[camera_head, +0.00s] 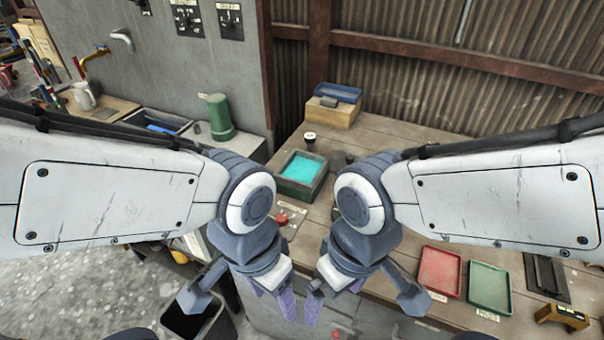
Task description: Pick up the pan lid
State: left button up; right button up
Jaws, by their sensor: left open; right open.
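I cannot make out a pan lid anywhere in this view. My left gripper (275,296) hangs at the lower middle, with purple fingers pointing down. My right gripper (328,300) hangs close beside it on the right, also with purple fingers. Both are open, and I see nothing held between their fingers. They are in front of the wooden workbench's near edge. My arms hide parts of the bench on both sides.
The wooden workbench (440,152) holds a dark tray with turquoise content (302,170), a red tray (440,271), a green tray (489,289) and a blue tray on a box (338,93). A dark open bin (190,322) stands on the floor at lower left. A green canister (219,117) stands near a sink.

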aim_at(340, 160)
jog(key=z, duration=2.9)
jog(key=k, duration=1)
jog(key=u, duration=2.05)
jog(key=i, duration=1)
jog(key=u, duration=0.05)
